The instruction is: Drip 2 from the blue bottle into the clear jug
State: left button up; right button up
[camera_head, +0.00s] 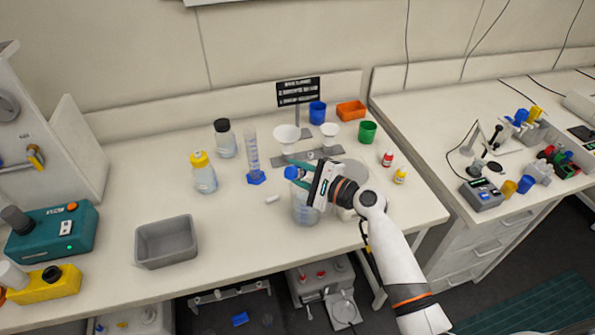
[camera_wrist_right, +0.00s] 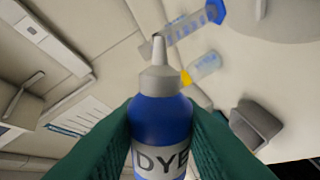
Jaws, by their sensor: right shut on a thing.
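My right gripper (camera_head: 298,170) is shut on the blue bottle (camera_head: 291,173), which is mostly covered by the fingers in the head view. In the right wrist view the bottle (camera_wrist_right: 160,122) has a "DYE" label, a grey collar and a pointed nozzle, and sits between the green fingers (camera_wrist_right: 160,140). The clear jug (camera_head: 305,213) stands on the bench below the gripper, its upper part partly hidden by the gripper. The bottle is held above the jug's top; I cannot tell where the nozzle points or whether a drop falls.
A graduated cylinder (camera_head: 252,155), a yellow-capped bottle (camera_head: 203,175) and a black-capped bottle (camera_head: 225,140) stand left of the jug. A grey tray (camera_head: 166,243) lies farther left. White funnels (camera_head: 287,136) and a green cup (camera_head: 367,131) are behind. The front bench between tray and jug is mostly clear.

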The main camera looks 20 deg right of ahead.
dwell(0.5)
jog(key=n, duration=0.1)
jog(key=r+n, duration=0.1)
jog(key=n, duration=0.1)
jog(key=shift+h, duration=0.4)
jog(key=shift+s+a+f+n+b, duration=0.2)
jog(key=shift+f+n+b, duration=0.2)
jog(key=shift+n, duration=0.2)
jog(key=shift+s+a+f+n, duration=0.1)
jog(key=shift+a+f+n, duration=0.1)
jog(key=shift+n, duration=0.1)
jog(key=shift+s+a+f+n+t+h+p, duration=0.15)
jog(key=shift+s+a+f+n+h+p, duration=0.1)
jog(key=shift+s+a+n, duration=0.4)
jog(key=shift+s+a+f+n+t+h+p, duration=0.15)
jog(key=shift+s+a+f+n, duration=0.2)
jog(key=shift+a, duration=0.45)
jog(key=shift+s+a+f+n+t+h+p, duration=0.1)
jog(key=shift+s+a+n+h+p, duration=0.2)
jog(key=shift+a+n, duration=0.4)
